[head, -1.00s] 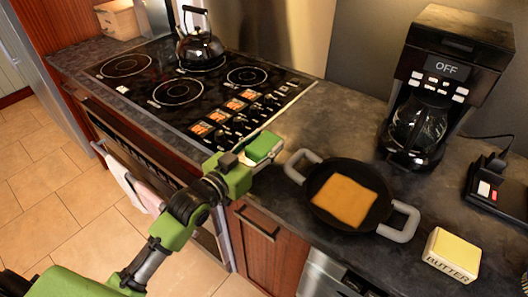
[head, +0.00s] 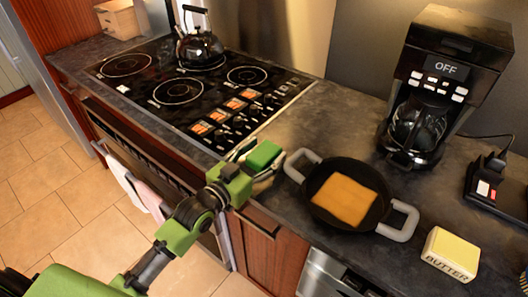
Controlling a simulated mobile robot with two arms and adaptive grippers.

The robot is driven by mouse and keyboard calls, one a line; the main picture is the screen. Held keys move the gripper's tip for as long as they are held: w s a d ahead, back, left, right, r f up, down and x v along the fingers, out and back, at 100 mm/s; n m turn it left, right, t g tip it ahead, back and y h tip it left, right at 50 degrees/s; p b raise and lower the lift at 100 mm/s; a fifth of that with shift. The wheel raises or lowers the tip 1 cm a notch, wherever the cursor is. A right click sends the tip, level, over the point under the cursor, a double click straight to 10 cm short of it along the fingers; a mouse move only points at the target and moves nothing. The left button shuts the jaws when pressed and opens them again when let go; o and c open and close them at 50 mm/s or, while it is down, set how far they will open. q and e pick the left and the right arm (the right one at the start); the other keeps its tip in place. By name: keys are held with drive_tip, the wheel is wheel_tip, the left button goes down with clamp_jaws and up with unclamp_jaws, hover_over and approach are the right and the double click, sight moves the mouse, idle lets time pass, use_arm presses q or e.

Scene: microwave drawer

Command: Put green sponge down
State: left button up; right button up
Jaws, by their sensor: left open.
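The green sponge (head: 264,155) is on the dark counter strip between the stove and the pan, at the tips of my left gripper. My left gripper (head: 256,162) is open, its fingers spread around the near side of the sponge. Whether the fingers still touch it, I cannot tell. The sponge's underside is hidden. My right gripper is not in view.
A black pan (head: 318,200) with a flat orange-yellow slice (head: 344,200) stands just right of the sponge. A stove (head: 185,90) with a kettle (head: 200,48) lies to the left. A coffee maker (head: 425,120) and butter (head: 451,253) are to the right.

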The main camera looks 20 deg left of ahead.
use_arm(q)
drive_tip(key=shift+r, duration=0.25)
drive_tip(key=v, duration=0.3)
drive_tip(key=b+v, duration=0.1)
drive_tip(key=v, duration=0.6)
drive_tip(key=shift+s+a+f, duration=0.1)
drive_tip(key=shift+s+f, duration=0.15)
drive_tip(key=shift+v, duration=0.75)
drive_tip(key=shift+s, duration=0.1)
